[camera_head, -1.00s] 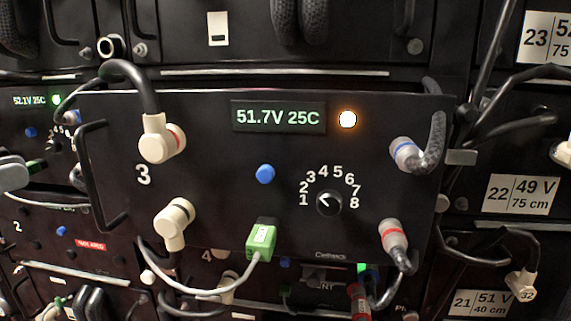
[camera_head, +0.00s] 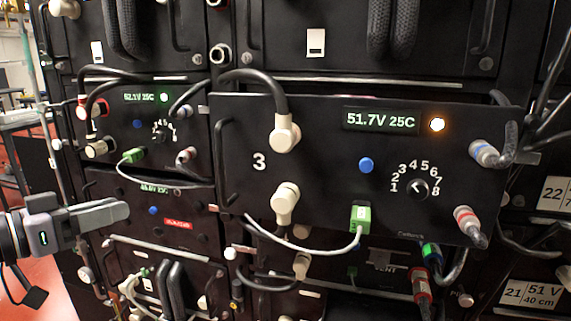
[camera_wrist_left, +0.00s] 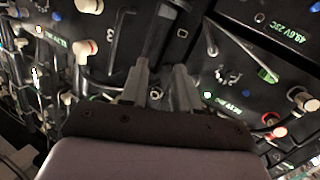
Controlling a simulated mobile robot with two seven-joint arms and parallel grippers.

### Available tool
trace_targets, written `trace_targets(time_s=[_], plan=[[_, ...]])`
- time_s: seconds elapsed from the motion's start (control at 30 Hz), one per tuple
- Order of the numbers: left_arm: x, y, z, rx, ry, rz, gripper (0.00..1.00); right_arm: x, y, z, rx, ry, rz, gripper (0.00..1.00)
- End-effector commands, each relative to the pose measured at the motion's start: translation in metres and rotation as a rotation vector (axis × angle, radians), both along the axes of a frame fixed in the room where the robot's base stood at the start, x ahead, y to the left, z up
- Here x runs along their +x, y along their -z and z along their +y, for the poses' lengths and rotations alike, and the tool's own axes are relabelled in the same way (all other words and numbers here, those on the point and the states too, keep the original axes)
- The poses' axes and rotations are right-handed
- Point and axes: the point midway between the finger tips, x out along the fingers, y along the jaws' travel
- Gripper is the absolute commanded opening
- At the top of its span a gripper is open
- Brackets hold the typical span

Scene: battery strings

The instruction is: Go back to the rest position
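My left gripper (camera_head: 128,209) comes in from the left edge in the head view, in front of the left rack column and apart from the modules. In the left wrist view, my left gripper (camera_wrist_left: 162,72) shows two grey fingers with a gap between them and nothing held. Battery module 3 (camera_head: 330,200) sticks out of the rack at the centre right in the head view. Its display (camera_head: 381,119) reads 51.7V 25C and its lamp (camera_head: 437,125) glows orange. My right gripper is not in view.
A green plug (camera_head: 360,219) with a white cable hangs at the front of module 3. Cables, handles and connectors jut from the racks. A neighbouring module (camera_head: 140,125) reads 52.1V 25C with a green lamp. Red floor (camera_head: 45,285) shows at lower left.

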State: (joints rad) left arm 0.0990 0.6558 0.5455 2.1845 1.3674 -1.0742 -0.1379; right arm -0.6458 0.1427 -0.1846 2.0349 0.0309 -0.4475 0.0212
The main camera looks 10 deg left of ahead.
Motion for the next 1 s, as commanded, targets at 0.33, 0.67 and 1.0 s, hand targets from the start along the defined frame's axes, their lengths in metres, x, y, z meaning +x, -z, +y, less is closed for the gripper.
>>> trace_targets(time_s=[0.33, 0.67, 1.0], plan=[[0.002, 0.199, -0.026, 0.074, -0.261, 0.318, 0.31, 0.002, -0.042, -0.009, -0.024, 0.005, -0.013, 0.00], [-0.104, 0.315, -0.118, 0.275, -0.254, 0.446, 0.31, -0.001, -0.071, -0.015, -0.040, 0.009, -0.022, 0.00], [-0.148, 0.333, -0.162, 0.340, -0.200, 0.444, 0.31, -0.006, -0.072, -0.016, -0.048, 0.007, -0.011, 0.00]])
